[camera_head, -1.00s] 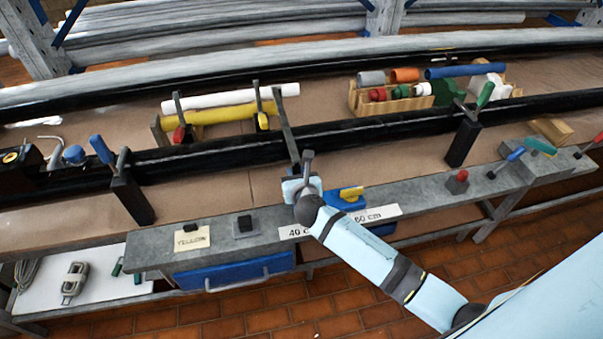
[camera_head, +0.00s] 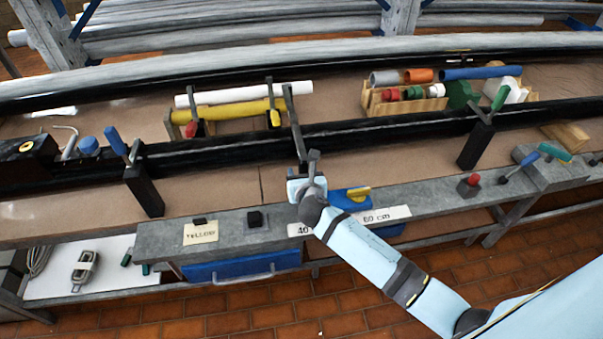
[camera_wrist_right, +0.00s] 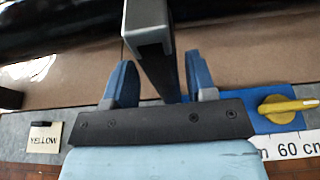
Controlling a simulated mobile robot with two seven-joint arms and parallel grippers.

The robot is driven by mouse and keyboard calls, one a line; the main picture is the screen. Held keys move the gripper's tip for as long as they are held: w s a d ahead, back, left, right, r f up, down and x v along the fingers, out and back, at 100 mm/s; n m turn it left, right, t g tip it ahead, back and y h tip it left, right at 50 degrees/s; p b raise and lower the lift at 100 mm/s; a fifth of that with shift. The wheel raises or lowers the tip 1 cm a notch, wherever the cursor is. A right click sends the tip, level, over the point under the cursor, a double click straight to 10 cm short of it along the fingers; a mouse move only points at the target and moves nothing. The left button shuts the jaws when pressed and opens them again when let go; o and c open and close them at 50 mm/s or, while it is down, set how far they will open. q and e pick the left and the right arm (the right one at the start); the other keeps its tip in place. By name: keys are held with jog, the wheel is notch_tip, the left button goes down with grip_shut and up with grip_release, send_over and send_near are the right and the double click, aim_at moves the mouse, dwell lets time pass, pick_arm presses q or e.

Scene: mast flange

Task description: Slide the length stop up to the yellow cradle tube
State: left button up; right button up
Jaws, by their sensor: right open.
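The yellow tube (camera_head: 232,109) lies in a wooden cradle (camera_head: 168,124) behind the black rail, next to a white tube (camera_head: 245,92). The length stop (camera_head: 294,122) is a grey upright bar that crosses the rail near the yellow tube's right end. I cannot tell whether it touches the tube. My right gripper (camera_head: 308,168) is at the stop's near, lower end. In the right wrist view the blue fingers (camera_wrist_right: 155,85) stand open on both sides of the stop's dark bar (camera_wrist_right: 158,75), with gaps showing. My left gripper is not in view.
Clamps with a blue handle (camera_head: 115,141) and a green handle (camera_head: 500,98) stand at the rail. A blue block with a yellow knob (camera_head: 358,193) is just right of my gripper. A YELLOW card (camera_head: 200,234) lies on the grey ledge. A second cradle (camera_head: 410,105) holds coloured pieces.

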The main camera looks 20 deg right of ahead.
jog(key=p+v, duration=0.4)
jog(key=v, duration=0.3)
jog(key=shift+w, duration=0.1)
dwell(0.5)
